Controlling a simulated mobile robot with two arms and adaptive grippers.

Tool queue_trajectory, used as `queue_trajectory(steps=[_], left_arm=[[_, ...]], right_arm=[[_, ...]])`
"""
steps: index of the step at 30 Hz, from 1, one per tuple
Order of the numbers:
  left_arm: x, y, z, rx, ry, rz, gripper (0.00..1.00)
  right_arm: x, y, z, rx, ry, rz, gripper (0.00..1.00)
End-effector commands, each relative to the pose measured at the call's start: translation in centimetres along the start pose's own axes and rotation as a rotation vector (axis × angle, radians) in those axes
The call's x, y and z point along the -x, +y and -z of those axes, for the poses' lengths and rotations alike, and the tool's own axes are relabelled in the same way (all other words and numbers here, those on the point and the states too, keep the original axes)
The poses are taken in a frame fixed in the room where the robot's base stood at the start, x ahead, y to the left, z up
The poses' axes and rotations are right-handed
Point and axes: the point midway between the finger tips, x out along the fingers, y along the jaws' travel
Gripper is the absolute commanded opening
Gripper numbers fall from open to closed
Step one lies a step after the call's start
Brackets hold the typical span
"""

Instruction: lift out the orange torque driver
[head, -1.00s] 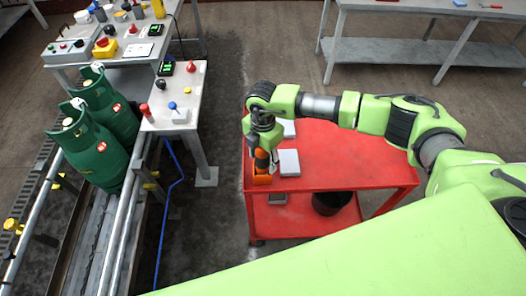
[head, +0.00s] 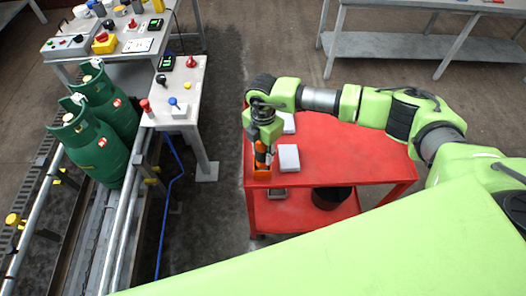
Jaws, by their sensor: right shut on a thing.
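The orange torque driver (head: 261,157) is upright at the left edge of the red cart, with a dark upper part and an orange lower part at the cart top. My right gripper (head: 262,143) points down over it and is shut on its upper part. The gripper and wrist hide the driver's top. I cannot tell whether its lower end is clear of the orange holder (head: 262,173) beneath it. My left gripper is not in view.
The red cart (head: 345,160) carries white boxes (head: 289,157) beside the driver; a black bin (head: 331,198) stands on its lower shelf. Green gas cylinders (head: 97,150) stand on the conveyor at left. A small table (head: 190,95) with controls stands between.

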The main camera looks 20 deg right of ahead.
Motion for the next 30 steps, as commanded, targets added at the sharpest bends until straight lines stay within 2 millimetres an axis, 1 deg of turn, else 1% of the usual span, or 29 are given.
queue_trajectory(steps=[1, 30], left_arm=[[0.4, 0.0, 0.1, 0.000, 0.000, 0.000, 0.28], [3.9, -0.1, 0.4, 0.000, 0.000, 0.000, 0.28]], right_arm=[[0.7, 0.1, 0.0, 0.000, 0.000, -0.003, 0.03], [5.5, 0.1, 0.0, -0.001, 0.000, -0.004, 0.03]])
